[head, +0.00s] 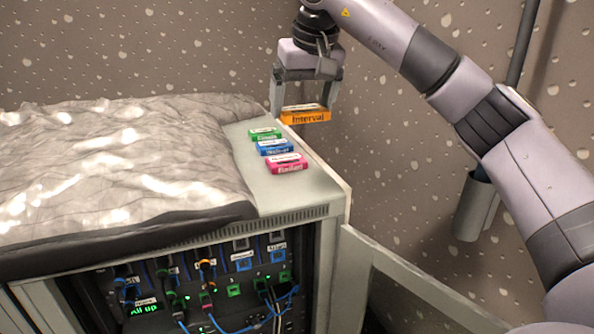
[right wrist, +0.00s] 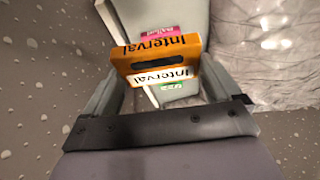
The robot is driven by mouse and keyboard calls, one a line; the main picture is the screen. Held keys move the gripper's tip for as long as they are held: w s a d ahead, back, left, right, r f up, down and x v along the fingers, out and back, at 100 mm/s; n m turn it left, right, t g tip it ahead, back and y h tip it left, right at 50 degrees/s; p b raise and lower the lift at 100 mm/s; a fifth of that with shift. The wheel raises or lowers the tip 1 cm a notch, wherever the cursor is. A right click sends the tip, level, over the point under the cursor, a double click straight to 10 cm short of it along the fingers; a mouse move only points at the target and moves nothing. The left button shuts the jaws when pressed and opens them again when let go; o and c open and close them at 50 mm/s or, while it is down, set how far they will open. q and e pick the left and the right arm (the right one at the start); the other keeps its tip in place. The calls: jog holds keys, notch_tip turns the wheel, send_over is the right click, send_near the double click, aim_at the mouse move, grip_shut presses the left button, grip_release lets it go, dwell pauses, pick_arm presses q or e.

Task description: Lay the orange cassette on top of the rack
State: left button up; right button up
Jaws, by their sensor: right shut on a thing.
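The orange cassette (head: 306,115), labelled "Interval", is held between the fingers of my right gripper (head: 304,108). It also shows in the right wrist view (right wrist: 158,60), between the two fingers. In the head view it appears at the back right end of the rack (head: 315,200), apparently above its top; any gap beneath it is hard to judge. On the rack's light top lie a green cassette (head: 265,133), a blue cassette (head: 275,147) and a pink cassette (head: 287,163) in a row. My left gripper is not in view.
A crumpled grey cover (head: 110,160) lies over the left part of the rack. The rack's front holds panels with cables (head: 200,290), and an open door (head: 415,285) sticks out at the right. A dark pole (head: 520,50) stands by the wall. Bare top shows in front of the pink cassette.

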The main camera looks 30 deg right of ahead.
send_over(300, 184)
jog(key=s, duration=0.1)
jog(key=f, duration=0.9)
jog(key=shift+s+a+f+b, duration=0.2)
jog(key=shift+f+b, duration=0.05)
jog(key=shift+b, duration=0.1)
jog(key=shift+f, duration=2.35)
jog(key=shift+f, duration=0.1)
jog(key=o, duration=0.6)
jog(key=shift+f, duration=0.1)
jog(key=shift+o, duration=0.8)
jog(key=shift+r, duration=0.25)
jog(key=v, duration=1.2)
jog(key=shift+s+f, duration=0.1)
jog(key=shift+f, duration=0.05)
